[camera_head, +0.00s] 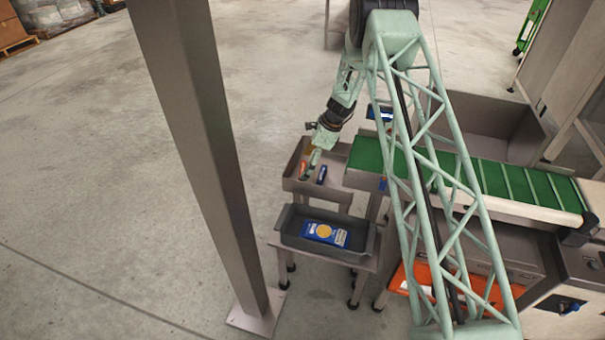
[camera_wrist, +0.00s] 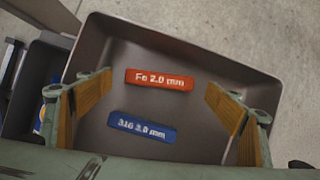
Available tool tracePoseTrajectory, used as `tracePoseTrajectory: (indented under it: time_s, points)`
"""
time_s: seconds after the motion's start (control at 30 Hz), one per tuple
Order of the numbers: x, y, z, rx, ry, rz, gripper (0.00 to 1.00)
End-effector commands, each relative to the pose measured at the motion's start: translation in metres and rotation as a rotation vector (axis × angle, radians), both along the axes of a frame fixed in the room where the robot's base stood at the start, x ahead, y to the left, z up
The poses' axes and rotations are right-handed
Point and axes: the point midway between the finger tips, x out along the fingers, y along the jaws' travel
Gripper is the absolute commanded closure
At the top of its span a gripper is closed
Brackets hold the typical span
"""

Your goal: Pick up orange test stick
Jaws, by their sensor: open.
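The orange test stick (camera_wrist: 159,79), marked "Fe 2.0 mm", lies flat on the floor of a grey metal tray (camera_wrist: 262,85). It also shows small in the head view (camera_head: 304,164), beside my gripper (camera_head: 312,163). A blue stick (camera_wrist: 142,128) with white lettering lies in the same tray, nearer the bottom of the wrist view. My gripper (camera_wrist: 158,92) is open over the tray, its orange-brown finger pads apart with nothing held between them. The orange stick shows between and slightly beyond the fingertips. The exact height above it is hard to tell.
A dark grey bin (camera_head: 290,235) holding a blue and yellow package (camera_head: 325,233) stands on a small table in front of the tray. A green conveyor (camera_head: 500,183) runs to the right. A thick grey post (camera_head: 205,150) stands at left. The tray walls surround the sticks.

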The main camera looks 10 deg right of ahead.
Motion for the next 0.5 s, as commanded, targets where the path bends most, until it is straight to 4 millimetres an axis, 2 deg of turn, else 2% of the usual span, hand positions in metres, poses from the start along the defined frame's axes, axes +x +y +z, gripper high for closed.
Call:
tracePoseTrajectory:
  time_s: [0.03, 0.2, 0.5]
  points:
    - [0.0, 0.002, -0.008, 0.0, 0.001, 0.0, 0.16]
    - [0.002, 0.007, -0.019, 0.0, 0.001, 0.001, 0.16]
    - [0.002, 0.008, -0.021, 0.0, 0.0, 0.0, 0.16]
